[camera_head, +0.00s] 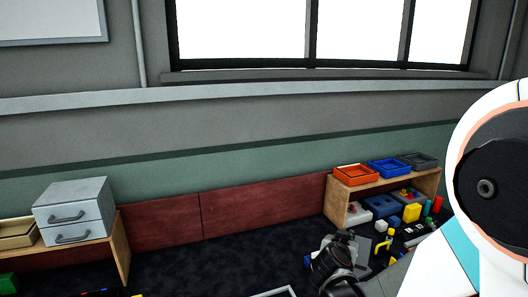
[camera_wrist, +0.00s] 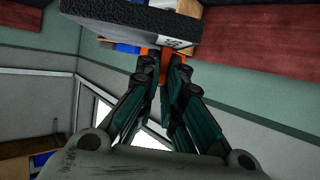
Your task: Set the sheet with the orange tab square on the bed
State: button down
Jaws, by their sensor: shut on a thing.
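In the wrist view my gripper (camera_wrist: 164,74) is shut on an orange tab (camera_wrist: 168,54). The tab joins a dark, speckled sheet (camera_wrist: 125,18) with a white label on its edge, held beyond the fingertips. In the head view my gripper (camera_head: 345,240) is low, right of the middle, in front of the shelf. I cannot make out the sheet clearly there. The bed is not clearly identifiable; a light-edged frame (camera_head: 275,292) is cut off at the bottom of the head view.
A wooden shelf (camera_head: 333,200) at the right carries an orange tray (camera_head: 355,174), a blue tray (camera_head: 389,168) and a grey tray (camera_head: 417,160). Several small coloured items lie near it. A grey drawer unit (camera_head: 73,212) stands at the left. Dark floor (camera_head: 220,262) lies open between.

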jog(key=s+a, duration=0.1)
jog(key=s+a+r+n+y, duration=0.1)
jog(key=a+r+n+y, duration=0.1)
jog(key=shift+s+a+t, duration=0.4)
jog(key=shift+a, duration=0.1)
jog(key=w+a+f+n+y+b, duration=0.1)
jog(key=a+f+n+y, duration=0.15)
jog(key=a, duration=1.65)
jog(key=w+a+f+n+y+b, duration=0.1)
jog(key=a+f+n+y, duration=0.15)
jog(key=a, duration=1.75)
jog(key=s+a+f+n+y, duration=0.1)
jog(key=s+a, duration=0.7)
jog(key=a, duration=0.3)
jog(key=s+a+f+n+y+b, duration=0.1)
jog(key=s+a+f+y, duration=0.1)
jog(key=s+a, duration=0.75)
jog(key=s+a+f+n+y, duration=0.1)
jog(key=s+a, duration=0.4)
jog(key=a, duration=0.8)
jog(key=f+b, duration=0.2)
jog(key=f, duration=0.4)
jog(key=f+b, duration=0.2)
jog(key=f, duration=0.5)
jog(key=f+b, duration=0.2)
jog(key=f, duration=0.5)
jog(key=shift+s+a+b, duration=0.2)
jog(key=shift+s+b, duration=0.05)
jog(key=shift+b, duration=0.15)
jog(key=shift+f, duration=0.15)
